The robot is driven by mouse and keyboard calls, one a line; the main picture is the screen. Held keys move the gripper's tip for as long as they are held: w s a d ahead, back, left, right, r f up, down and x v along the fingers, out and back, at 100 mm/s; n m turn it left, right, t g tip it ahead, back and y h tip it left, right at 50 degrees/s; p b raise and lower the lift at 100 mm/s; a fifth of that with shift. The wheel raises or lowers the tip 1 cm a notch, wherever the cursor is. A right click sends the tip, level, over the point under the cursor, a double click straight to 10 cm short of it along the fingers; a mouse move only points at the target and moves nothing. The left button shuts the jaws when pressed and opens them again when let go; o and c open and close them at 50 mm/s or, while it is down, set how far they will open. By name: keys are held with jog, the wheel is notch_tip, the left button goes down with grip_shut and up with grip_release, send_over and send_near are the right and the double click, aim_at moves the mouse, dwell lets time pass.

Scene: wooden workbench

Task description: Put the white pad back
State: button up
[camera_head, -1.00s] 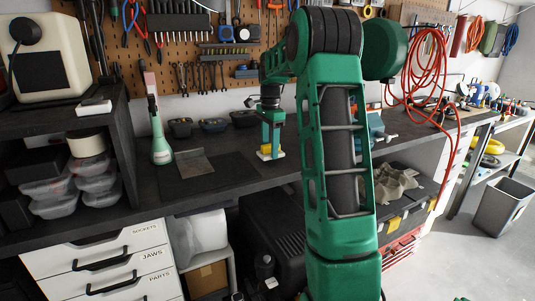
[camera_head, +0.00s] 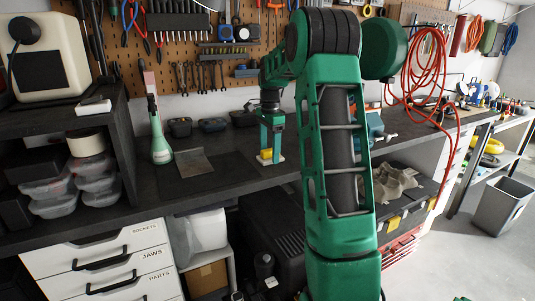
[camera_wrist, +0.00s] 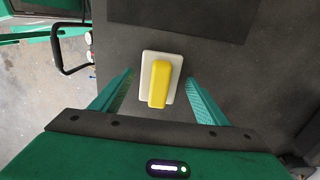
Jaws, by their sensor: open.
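The white pad (camera_wrist: 147,65) lies flat on the dark bench top, with a yellow block-shaped grip (camera_wrist: 160,82) standing on it. In the head view the white pad (camera_head: 264,161) shows low at my gripper, partly hidden by the fingers. My gripper (camera_wrist: 160,86) is open, with one finger on each side of the pad and its yellow grip. A gap shows between each finger and the pad. In the head view my gripper (camera_head: 271,148) points down over the pad.
A dark mat (camera_head: 222,175) lies left of the pad, with a grey metal plate (camera_head: 194,161) on it. Small dark bins (camera_head: 212,125) line the back. The bench's front edge is close to the pad.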

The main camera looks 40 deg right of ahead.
aim_at(269, 149)
notch_tip(269, 149, up, 11)
jog(key=s+a+f+n, duration=0.1)
jog(key=s+a+n, duration=0.2)
jog(key=s+a, duration=0.35)
jog(key=s+a+f+n, duration=0.1)
jog(key=s+a+n, duration=0.3)
jog(key=s, duration=0.6)
jog(key=s+a+f+n, duration=0.3)
jog(key=s+a+f, duration=0.1)
jog(key=s, duration=0.5)
jog(key=s+a+f+n, duration=0.4)
jog(key=s+f, duration=0.3)
jog(key=s, duration=0.3)
jog(key=shift+s+a+n, duration=0.25)
jog(key=shift+a+n, duration=0.05)
jog(key=shift+a, duration=0.3)
jog(key=shift+f, duration=0.1)
jog(key=shift+w+f, duration=0.25)
jog(key=shift+w, duration=0.4)
